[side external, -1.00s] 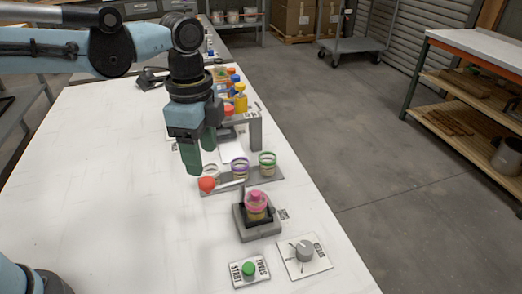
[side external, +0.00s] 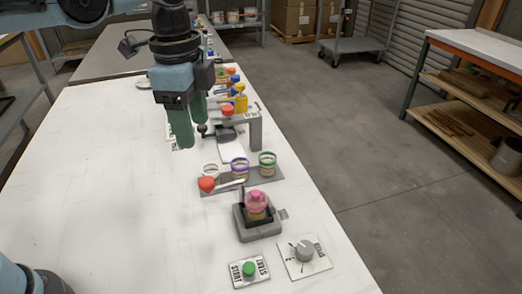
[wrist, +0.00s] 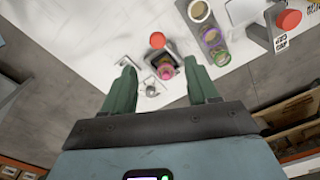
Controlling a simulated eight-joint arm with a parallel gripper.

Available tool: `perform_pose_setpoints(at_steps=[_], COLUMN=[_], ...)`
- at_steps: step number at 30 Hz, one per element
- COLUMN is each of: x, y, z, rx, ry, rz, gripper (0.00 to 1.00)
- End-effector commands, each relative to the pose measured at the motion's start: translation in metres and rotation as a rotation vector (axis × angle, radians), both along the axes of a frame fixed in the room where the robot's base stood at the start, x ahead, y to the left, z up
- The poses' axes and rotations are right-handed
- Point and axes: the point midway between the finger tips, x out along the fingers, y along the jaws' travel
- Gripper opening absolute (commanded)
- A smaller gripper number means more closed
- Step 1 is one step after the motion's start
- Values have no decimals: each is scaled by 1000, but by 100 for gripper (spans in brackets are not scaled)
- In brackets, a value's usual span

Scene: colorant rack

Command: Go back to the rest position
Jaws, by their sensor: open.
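My gripper (side external: 189,130) is raised above the white table (side external: 110,200), with its two green fingers pointing down. In the wrist view my gripper (wrist: 162,92) has its fingers spread wide with nothing between them, so it is open and empty. A pink-topped jar (side external: 256,205) sits in a dark grey holder (side external: 262,231) near the table's right edge, well below and apart from my gripper. The jar also shows in the wrist view (wrist: 165,72).
A tray with several ringed cups (side external: 240,168) lies in front of the colorant rack (side external: 255,130), which holds coloured bottles. A red ball-ended lever (side external: 207,184) stands by the tray. A green button (side external: 249,269) and a dial (side external: 304,250) are at the front. The table's left side is clear.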

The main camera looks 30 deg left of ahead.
Motion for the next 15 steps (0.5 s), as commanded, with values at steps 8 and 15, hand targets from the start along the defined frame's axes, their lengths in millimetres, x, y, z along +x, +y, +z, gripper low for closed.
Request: perform_pose_setpoints(at_steps=[8,15], x=[-19,-41], y=[61,108], z=[-24,-56], rx=[-113,-268], ry=[-206,-396], rz=[484,930], gripper=[59,59])
